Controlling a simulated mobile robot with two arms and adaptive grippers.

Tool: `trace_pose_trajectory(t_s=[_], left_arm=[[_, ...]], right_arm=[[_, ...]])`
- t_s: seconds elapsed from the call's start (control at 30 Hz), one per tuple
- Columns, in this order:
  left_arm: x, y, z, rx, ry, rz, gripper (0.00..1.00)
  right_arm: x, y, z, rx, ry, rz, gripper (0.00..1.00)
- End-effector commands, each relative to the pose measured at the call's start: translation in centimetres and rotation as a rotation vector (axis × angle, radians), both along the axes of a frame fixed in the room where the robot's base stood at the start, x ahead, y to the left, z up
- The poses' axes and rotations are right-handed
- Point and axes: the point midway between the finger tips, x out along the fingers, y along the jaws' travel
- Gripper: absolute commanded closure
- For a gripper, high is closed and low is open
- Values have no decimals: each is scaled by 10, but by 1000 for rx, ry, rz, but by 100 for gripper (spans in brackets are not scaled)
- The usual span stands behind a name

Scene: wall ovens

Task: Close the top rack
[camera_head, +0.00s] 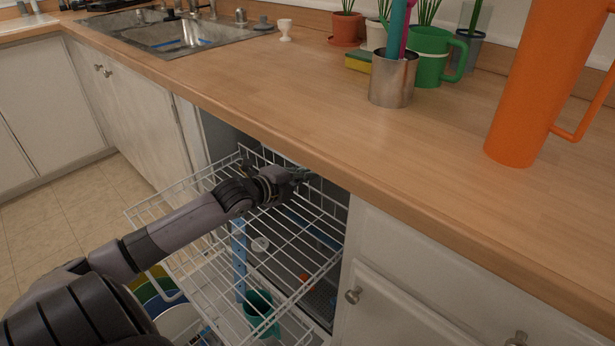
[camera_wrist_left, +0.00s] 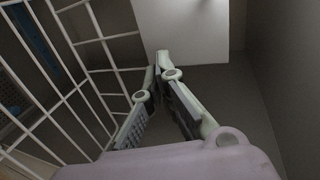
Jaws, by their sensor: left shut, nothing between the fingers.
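The top rack (camera_head: 200,270) is a white wire rack that sticks out of the dishwasher opening under the counter in the head view. Its back part lies inside the opening and its front part hangs out over the floor. My left arm reaches across above the rack, and my left gripper (camera_head: 300,175) is at the opening near the rack's back edge. In the left wrist view my left gripper (camera_wrist_left: 158,62) has its fingertips together with nothing between them. White rack wires (camera_wrist_left: 92,45) run along the left of that view, beside the fingers. My right gripper is not in view.
A lower rack with dishes, including a green cup (camera_head: 261,308) and plates (camera_head: 160,290), is below, also pulled out. The wooden counter (camera_head: 250,85) overhangs the opening. An orange pitcher (camera_head: 535,80) and a metal cup (camera_head: 393,80) stand on it. A cabinet door (camera_head: 395,310) is at right.

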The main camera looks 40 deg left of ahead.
Motion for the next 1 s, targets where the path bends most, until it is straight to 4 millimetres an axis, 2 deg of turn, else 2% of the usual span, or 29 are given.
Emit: trace_pose_trajectory(t_s=[0.2,0.67,0.87,1.0], left_arm=[[9,-1,0,1,0,0,100],[12,-1,1,1,-1,0,100],[30,-2,2,1,-4,0,100],[55,-4,3,2,-5,0,100]], right_arm=[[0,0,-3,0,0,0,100],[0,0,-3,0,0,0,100],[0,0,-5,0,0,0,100],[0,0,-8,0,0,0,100]])
